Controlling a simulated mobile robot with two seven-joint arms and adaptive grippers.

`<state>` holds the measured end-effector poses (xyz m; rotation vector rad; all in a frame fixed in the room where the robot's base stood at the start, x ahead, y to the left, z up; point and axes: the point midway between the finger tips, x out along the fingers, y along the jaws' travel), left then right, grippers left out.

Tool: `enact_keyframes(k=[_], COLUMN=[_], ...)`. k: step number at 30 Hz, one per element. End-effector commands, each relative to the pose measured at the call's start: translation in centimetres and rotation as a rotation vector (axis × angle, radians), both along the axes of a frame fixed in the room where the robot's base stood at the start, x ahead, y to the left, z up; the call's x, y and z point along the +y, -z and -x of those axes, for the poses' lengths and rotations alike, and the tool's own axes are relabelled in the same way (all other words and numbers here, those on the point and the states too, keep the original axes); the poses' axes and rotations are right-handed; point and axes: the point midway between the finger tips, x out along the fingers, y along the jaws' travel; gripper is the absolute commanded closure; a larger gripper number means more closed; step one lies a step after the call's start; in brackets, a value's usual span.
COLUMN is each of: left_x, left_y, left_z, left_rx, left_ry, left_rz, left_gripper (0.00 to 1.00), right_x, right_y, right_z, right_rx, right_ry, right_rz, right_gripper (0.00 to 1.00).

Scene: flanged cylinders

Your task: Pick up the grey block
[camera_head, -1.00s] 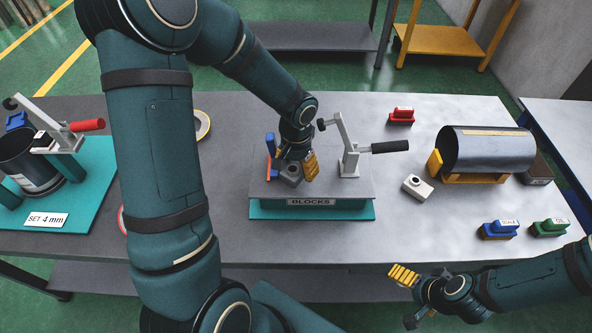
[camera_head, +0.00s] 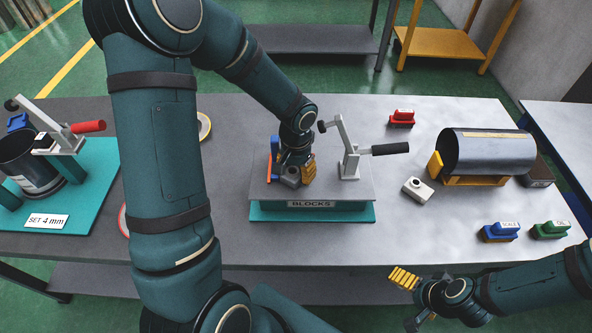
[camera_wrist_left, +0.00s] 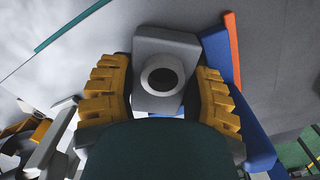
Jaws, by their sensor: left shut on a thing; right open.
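The grey block (camera_head: 290,178), with a round dark hole in its face, is at the raised grey plate labelled BLOCKS. My left gripper (camera_head: 294,172) is shut on it from above, with a yellow finger on each side. In the left wrist view the block (camera_wrist_left: 165,45) sits between the two ridged fingers. I cannot tell whether its underside touches the plate. Another light grey block (camera_head: 417,188) with a hole lies on the table to the right. My right gripper (camera_head: 412,299) is open and empty near the table's front edge.
A blue and orange upright piece (camera_head: 273,158) stands close beside my left gripper. A toggle clamp (camera_head: 350,158) with a black handle stands right of it on the plate (camera_head: 340,188). Red (camera_head: 402,118), blue (camera_head: 500,231) and green (camera_head: 549,229) blocks and a dark cylinder (camera_head: 490,149) are farther right.

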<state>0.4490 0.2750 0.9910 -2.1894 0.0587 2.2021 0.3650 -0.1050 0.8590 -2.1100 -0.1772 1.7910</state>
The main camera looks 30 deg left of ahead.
Motion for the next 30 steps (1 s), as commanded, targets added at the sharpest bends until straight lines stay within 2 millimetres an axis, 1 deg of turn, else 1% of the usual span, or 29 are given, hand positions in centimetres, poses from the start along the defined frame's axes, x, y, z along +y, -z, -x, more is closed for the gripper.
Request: enact_keyframes(k=[1, 8, 9, 14, 17, 25, 26, 27, 30], left_x=[0.1, 0.1, -0.1, -1.7, -2.8, -6.7, -7.1, -7.5, -8.3], left_y=[-0.6, -3.3, -3.6, -3.3, -3.3, -3.2, -3.1, -2.9, -2.7], left_z=[-0.1, -0.2, 0.0, 2.5, 4.3, 10.7, 11.4, 11.8, 13.2], left_rx=[-0.005, -0.009, -0.007, -0.006, -0.008, -0.009, -0.011, -0.014, -0.015], left_ry=[0.001, 0.001, 0.002, 0.006, 0.006, 0.009, 0.009, 0.004, 0.004], left_rz=[-0.002, -0.003, -0.002, -0.002, -0.001, 0.000, -0.001, 0.000, -0.001], left_gripper=[0.91, 0.91, 0.91, 0.91, 0.91, 0.91, 0.91, 0.91, 0.91], right_x=[0.0, 0.0, 0.0, 0.0, 0.0, 0.1, 0.1, 0.1, 0.2], right_y=[-0.1, -0.4, -0.3, 0.3, 0.7, 2.3, 2.6, 3.7, 5.5], right_z=[0.0, 0.0, 0.0, 0.0, 0.0, 0.0, 0.0, 0.1, 0.5], right_rx=[0.000, 0.000, 0.000, 0.000, 0.000, 0.001, 0.001, 0.003, 0.014], right_ry=[0.000, 0.000, 0.000, 0.000, 0.000, 0.001, 0.001, -0.002, -0.008], right_rz=[0.000, -0.001, -0.001, 0.000, 0.001, 0.004, 0.004, 0.004, 0.004], right_gripper=[0.00, 0.00, 0.00, 0.00, 0.00, 0.00, 0.00, 0.00, 0.00])
